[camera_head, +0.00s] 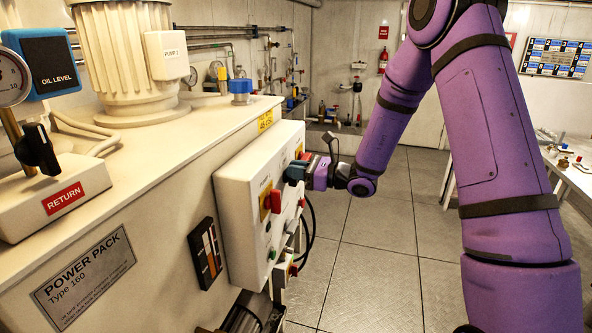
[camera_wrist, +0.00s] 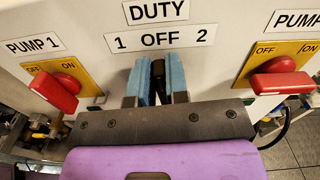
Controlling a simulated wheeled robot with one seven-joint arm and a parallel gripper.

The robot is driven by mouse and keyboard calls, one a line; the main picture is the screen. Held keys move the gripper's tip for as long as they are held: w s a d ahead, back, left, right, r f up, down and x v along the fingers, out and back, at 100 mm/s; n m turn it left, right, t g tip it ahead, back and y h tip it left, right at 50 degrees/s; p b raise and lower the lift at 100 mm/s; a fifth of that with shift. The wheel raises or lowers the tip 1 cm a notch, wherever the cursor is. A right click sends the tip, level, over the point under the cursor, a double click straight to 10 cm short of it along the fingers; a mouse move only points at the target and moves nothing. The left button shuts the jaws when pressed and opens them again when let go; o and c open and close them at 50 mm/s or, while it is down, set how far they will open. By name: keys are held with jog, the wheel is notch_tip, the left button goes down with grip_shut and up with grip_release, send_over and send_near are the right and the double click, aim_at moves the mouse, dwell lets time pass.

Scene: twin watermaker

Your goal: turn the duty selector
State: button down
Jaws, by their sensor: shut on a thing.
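The duty selector (camera_wrist: 158,72) is a black knob below the labels DUTY and "1 OFF 2" in the wrist view. It points up toward OFF. My gripper (camera_wrist: 157,76) has its two blue fingers on either side of the knob and is shut on it. In the head view my gripper (camera_head: 296,171) reaches the front of the white control box (camera_head: 235,215) from the right. There the selector is hidden behind the fingers.
Red switch handles on yellow plates flank the selector: PUMP 1 (camera_wrist: 55,90) at left and another pump switch (camera_wrist: 281,83) at right. The box is mounted on the large power pack (camera_head: 90,275). Open tiled floor (camera_head: 385,265) lies to the right.

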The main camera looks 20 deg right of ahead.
jog(key=n, duration=0.3)
jog(key=shift+s+a+f+n, duration=0.1)
jog(key=shift+s+a+n, duration=0.15)
jog(key=shift+s+n, duration=0.15)
jog(key=shift+s+a+f+n, duration=0.1)
jog(key=shift+s+f+n, duration=0.05)
jog(key=shift+n, duration=0.85)
jog(key=shift+s+a+f+n, duration=0.1)
jog(key=shift+n, duration=0.9)
jog(key=c, duration=1.1)
grip_release()
jog(key=v, duration=1)
jog(key=shift+s+d, duration=0.25)
jog(key=shift+d, duration=0.05)
